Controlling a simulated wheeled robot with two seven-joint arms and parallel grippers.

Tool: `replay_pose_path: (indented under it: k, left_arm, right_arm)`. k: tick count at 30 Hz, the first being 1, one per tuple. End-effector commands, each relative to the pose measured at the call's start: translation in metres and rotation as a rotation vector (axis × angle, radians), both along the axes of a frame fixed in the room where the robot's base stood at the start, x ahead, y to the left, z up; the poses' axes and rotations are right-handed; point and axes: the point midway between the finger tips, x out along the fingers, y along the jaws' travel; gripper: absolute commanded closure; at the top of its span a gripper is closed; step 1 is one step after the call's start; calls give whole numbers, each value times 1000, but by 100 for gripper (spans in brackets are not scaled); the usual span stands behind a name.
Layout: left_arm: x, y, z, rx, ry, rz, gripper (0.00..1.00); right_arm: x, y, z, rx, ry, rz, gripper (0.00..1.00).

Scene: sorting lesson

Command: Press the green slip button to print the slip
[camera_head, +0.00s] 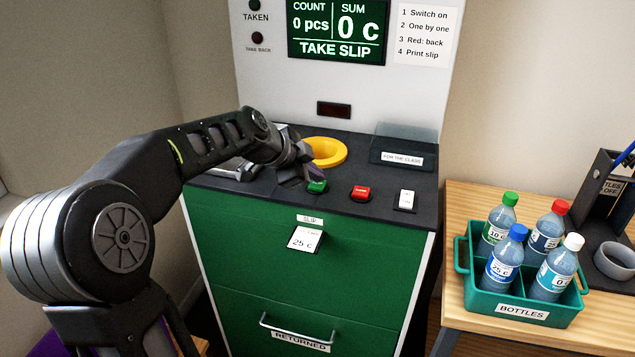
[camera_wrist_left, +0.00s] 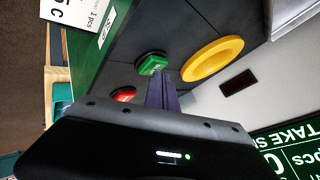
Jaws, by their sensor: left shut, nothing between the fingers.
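The green slip button (camera_head: 317,187) is on the black top of the green machine, at the left of the button row. It also shows in the wrist view (camera_wrist_left: 152,64). My left gripper (camera_head: 313,172) is shut and empty, just beside and behind the button; in the wrist view its closed fingers (camera_wrist_left: 163,92) are close to it. I cannot tell whether they touch it. A white slip (camera_head: 304,239) reading 25 c hangs from the slot below the button. The display (camera_head: 338,30) reads 0 pcs, 0 c and TAKE SLIP. My right gripper is not in view.
A red button (camera_head: 361,193) and a white switch (camera_head: 405,200) are right of the green button. A yellow ring opening (camera_head: 325,151) lies behind it. A teal crate (camera_head: 520,311) of several bottles stands on the wooden table (camera_head: 478,196) at right.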

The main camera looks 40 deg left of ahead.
Motion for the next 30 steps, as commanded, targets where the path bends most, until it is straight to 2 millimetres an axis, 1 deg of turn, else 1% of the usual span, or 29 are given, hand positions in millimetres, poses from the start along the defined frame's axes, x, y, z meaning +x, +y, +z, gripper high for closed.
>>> replay_pose_path:
  k: [1,4,16,19,30]
  left_arm:
    - [0,0,5,0,-1,1,100]
    - [0,0,9,0,-1,2,100]
    - [0,0,11,1,-1,1,100]
    - [0,0,15,1,-1,1,100]
    - [0,0,50,2,-2,0,100]
  right_arm:
    - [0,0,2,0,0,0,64]
    - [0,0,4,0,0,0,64]
    - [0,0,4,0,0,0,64]
    - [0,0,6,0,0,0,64]
    - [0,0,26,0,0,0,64]
